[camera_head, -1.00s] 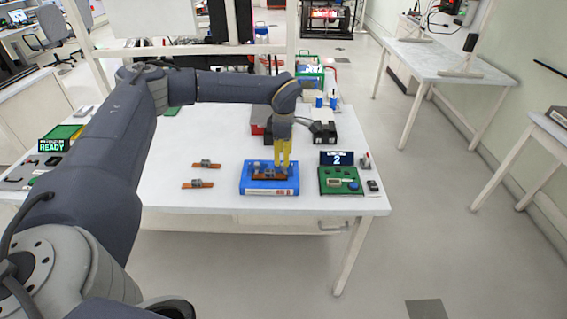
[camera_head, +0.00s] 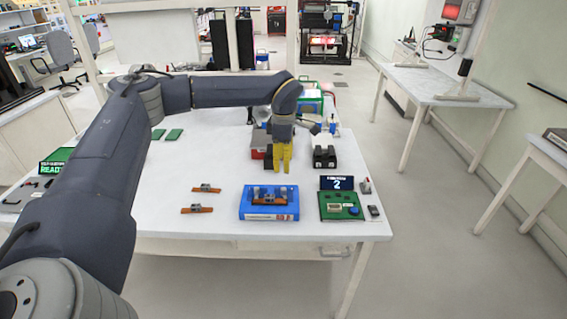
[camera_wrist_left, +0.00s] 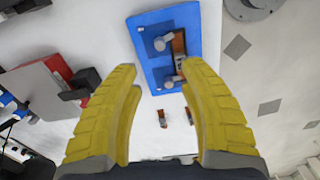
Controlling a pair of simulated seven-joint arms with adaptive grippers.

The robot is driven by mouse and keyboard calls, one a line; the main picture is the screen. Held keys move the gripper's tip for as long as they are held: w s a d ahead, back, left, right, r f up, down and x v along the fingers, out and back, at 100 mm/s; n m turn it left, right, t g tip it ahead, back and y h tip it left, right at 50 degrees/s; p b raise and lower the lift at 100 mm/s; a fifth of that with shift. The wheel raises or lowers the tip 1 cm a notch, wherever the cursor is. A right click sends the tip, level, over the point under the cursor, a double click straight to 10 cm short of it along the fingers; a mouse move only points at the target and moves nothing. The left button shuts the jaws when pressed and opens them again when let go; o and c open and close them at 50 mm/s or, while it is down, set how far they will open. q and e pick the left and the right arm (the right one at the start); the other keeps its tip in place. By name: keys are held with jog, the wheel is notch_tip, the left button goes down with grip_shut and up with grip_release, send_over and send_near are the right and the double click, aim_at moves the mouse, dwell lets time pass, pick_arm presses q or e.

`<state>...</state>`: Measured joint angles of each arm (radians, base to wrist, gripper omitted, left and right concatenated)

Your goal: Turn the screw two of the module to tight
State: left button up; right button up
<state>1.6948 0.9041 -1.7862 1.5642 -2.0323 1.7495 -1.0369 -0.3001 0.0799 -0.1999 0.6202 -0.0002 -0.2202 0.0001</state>
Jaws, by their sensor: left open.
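The blue fixture (camera_head: 247,209) lies near the table's front edge, with an orange-brown module (camera_head: 268,200) on top. In the left wrist view the fixture (camera_wrist_left: 155,20) shows with the module (camera_wrist_left: 179,45) and two grey round-headed screws, one (camera_wrist_left: 162,43) higher in the picture and one (camera_wrist_left: 167,82) lower. I cannot tell which is screw two or how tight either is. My left gripper (camera_head: 282,172), with yellow fingers, is open and empty, beyond the fixture and apart from it. It also shows in the left wrist view (camera_wrist_left: 160,70). My right gripper is not in view.
Two loose orange-brown modules (camera_head: 206,188) (camera_head: 197,209) lie left of the fixture. A green board (camera_head: 330,207) and a display reading 2 (camera_head: 337,183) stand to its right. A red box (camera_head: 258,148) and a black item (camera_head: 324,157) are behind.

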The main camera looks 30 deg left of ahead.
pick_arm(q)
notch_tip(320, 180, up, 5)
jog(key=n, duration=1.5)
send_over(283, 189)
notch_tip(283, 189, down, 17)
jog(key=shift+w, duration=0.1)
grip_shut()
dwell(0.4)
